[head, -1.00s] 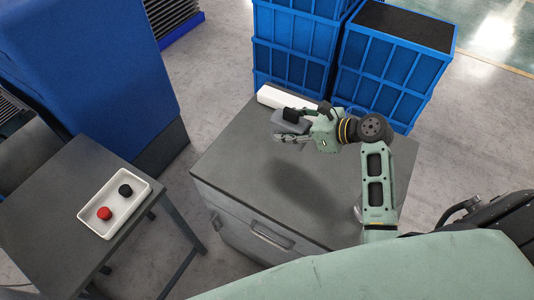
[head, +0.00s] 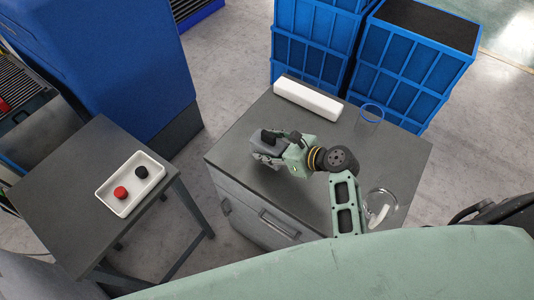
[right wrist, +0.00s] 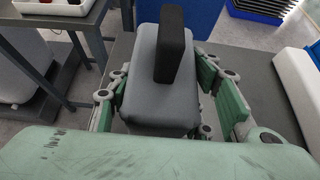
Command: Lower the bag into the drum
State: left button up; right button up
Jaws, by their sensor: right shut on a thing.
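My right gripper (head: 268,149) is shut on a grey, rounded block with an upright black handle (right wrist: 158,95). In the right wrist view its green fingers press on both sides of the block. In the head view the block is low over, or resting on, the dark top of the grey cabinet (head: 245,165); I cannot tell which. Nothing in view is clearly a bag or a drum. My left gripper is not in view.
A white bar-shaped box (head: 308,98), a clear vessel with a blue rim (head: 371,112) and a clear round vessel (head: 381,208) are on the cabinet. Blue crates (head: 395,75) stand behind. A white tray (head: 130,183) with a red and a black knob lies on the left table.

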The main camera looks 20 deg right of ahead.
jog(key=shift+a+f, duration=0.25)
jog(key=shift+f, duration=0.2)
notch_tip(320, 180, down, 2)
jog(key=shift+f+p, duration=0.2)
jog(key=shift+p, duration=0.45)
jog(key=shift+f, duration=0.3)
jog(key=shift+f, duration=0.2)
jog(key=o, duration=1.5)
